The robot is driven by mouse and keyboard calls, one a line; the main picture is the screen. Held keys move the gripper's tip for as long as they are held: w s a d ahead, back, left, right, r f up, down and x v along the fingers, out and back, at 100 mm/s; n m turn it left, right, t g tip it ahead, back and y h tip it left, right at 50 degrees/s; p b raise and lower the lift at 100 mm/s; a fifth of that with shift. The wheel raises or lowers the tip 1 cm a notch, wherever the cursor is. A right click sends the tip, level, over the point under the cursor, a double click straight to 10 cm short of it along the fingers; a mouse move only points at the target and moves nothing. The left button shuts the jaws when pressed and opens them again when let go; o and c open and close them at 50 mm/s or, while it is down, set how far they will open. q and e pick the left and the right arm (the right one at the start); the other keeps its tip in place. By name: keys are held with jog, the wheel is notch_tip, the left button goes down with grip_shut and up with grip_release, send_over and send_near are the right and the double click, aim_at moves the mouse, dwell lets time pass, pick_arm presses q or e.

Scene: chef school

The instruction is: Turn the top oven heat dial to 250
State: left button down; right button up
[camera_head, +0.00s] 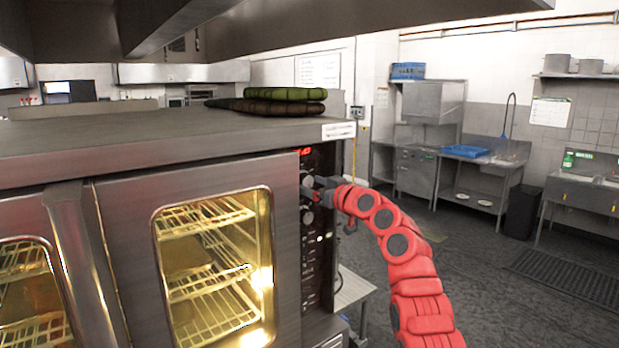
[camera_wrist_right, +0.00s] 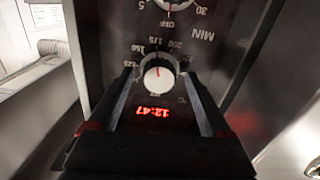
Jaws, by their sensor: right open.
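The oven's control panel (camera_head: 312,262) is the dark strip right of the lit door in the head view. The top heat dial (camera_wrist_right: 158,75) is a round white knob with a red pointer mark in the right wrist view, which shows the panel upside down. Numbers ring the dial; the pointer's exact reading is too small to tell. My right gripper (camera_head: 318,186) is open at the panel's upper part. In the wrist view its two fingers (camera_wrist_right: 158,92) reach toward either side of the dial; I cannot tell whether they touch it. My left gripper is out of view.
A red clock display (camera_wrist_right: 153,112) lies between the fingers. A minute timer dial (camera_wrist_right: 174,4) is at the wrist view's top edge. The oven door (camera_head: 130,235) is shut. Folded cloths (camera_head: 285,94) lie on the oven top (camera_head: 150,135). The floor (camera_head: 470,270) at right is open.

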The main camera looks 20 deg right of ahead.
jog(key=shift+w+a, duration=0.1)
jog(key=shift+w, duration=0.3)
grip_shut()
